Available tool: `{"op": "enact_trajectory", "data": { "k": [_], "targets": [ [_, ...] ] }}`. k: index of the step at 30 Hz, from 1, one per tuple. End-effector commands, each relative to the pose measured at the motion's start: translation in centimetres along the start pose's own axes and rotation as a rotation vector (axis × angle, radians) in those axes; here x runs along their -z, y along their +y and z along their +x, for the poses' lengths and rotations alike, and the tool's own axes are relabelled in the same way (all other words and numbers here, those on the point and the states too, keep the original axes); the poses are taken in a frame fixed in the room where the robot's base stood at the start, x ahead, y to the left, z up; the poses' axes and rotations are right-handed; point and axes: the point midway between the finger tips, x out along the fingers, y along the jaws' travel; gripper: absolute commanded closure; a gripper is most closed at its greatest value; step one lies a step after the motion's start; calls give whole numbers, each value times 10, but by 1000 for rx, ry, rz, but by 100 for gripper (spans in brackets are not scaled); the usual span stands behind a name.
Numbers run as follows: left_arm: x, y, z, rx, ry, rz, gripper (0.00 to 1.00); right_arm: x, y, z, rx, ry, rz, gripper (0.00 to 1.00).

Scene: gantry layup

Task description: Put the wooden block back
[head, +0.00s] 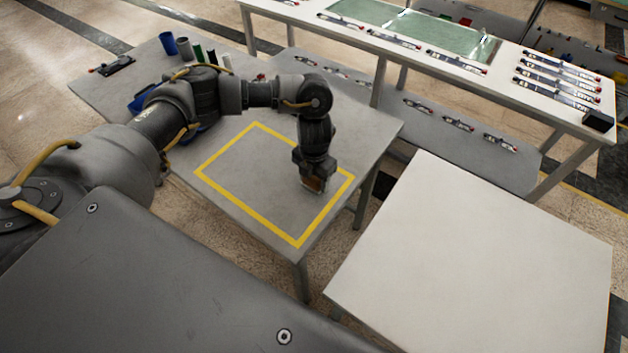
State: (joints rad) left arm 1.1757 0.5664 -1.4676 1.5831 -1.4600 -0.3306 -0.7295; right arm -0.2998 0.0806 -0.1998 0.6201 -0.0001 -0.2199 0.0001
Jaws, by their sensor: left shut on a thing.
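The wooden block (313,185) shows as a small brown piece at the tip of my left gripper (312,180). My left gripper points down and is shut on the block, near the right side of a yellow outlined rectangle (228,203) on the grey table (250,235). Most of the block is hidden by the gripper. I cannot tell whether the block touches the table. My right gripper is not in view.
Several cups and cylinders (184,48) and a dark tool (113,65) stand or lie at the table's far left. A white table (480,260) is at the right. A long bench (385,45) with several slim devices and a green mat (440,38) is behind.

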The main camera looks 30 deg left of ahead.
Motion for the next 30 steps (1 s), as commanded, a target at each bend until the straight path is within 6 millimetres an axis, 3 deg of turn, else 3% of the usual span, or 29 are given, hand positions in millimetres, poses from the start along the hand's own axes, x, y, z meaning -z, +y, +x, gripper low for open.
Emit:
{"op": "enact_trajectory", "data": {
  "k": [15, 16, 20, 30],
  "targets": [
    [0, 0, 14, -1, -1, 0, 69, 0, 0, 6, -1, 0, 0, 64],
    [0, 0, 12, -1, -2, 0, 40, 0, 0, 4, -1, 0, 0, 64],
    [0, 0, 12, -1, -1, 0, 23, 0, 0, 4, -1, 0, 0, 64],
    [0, 0, 8, -1, -2, -1, 23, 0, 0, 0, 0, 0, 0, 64]
  ]
}}
